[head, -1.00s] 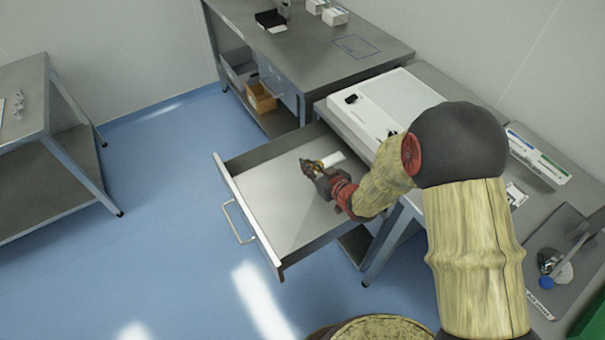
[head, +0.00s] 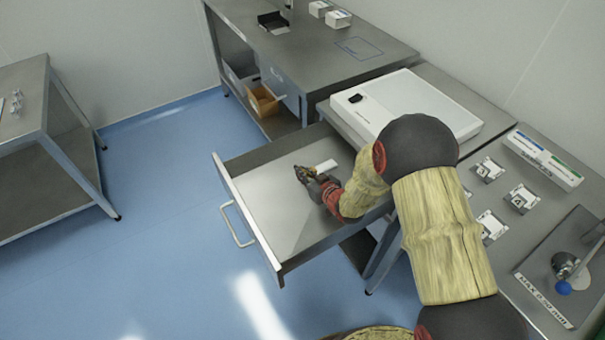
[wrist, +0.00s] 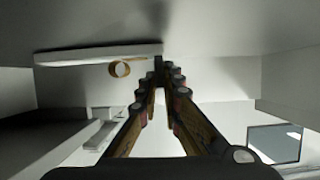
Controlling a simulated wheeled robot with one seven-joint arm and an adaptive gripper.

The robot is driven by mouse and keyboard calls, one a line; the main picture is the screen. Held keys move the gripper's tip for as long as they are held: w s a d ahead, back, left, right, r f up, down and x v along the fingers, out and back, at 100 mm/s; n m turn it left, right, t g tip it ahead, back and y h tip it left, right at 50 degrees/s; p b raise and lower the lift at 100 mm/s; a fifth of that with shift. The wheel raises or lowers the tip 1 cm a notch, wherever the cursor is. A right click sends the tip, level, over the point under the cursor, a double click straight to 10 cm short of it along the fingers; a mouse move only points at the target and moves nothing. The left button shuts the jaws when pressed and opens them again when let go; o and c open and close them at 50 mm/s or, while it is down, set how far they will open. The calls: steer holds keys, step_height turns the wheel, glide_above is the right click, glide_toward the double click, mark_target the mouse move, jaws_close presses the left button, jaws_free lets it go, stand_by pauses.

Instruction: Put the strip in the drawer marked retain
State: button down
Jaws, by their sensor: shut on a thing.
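My gripper (head: 303,173) is over the open drawer (head: 258,222), inside its walls as seen from the head. Its fingers show in the wrist view (wrist: 163,78), closed close together. A small yellow-brown ring (wrist: 119,69) shows at the strip's edge. I cannot tell whether the strip touches the drawer floor. No marking on the drawer front is readable.
The drawer is pulled out below a bench with a white flat box (head: 425,103). Small packets (head: 522,198) and a board with a blue-knobbed tool (head: 563,287) are on the right. Another bench (head: 330,45) has an orange bin (head: 263,99) below.

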steer(key=shift+f, duration=0.1)
steer(key=c, duration=2)
jaws_free()
steer(key=shift+r, duration=0.25)
steer(key=p+v, duration=0.2)
steer(key=v, duration=0.4)
steer(key=shift+s+d+r, duration=0.1)
steer(key=shift+s+d, duration=0.05)
steer(key=shift+d, duration=0.05)
steer(key=shift+s+d, duration=0.3)
steer(key=shift+s, duration=0.15)
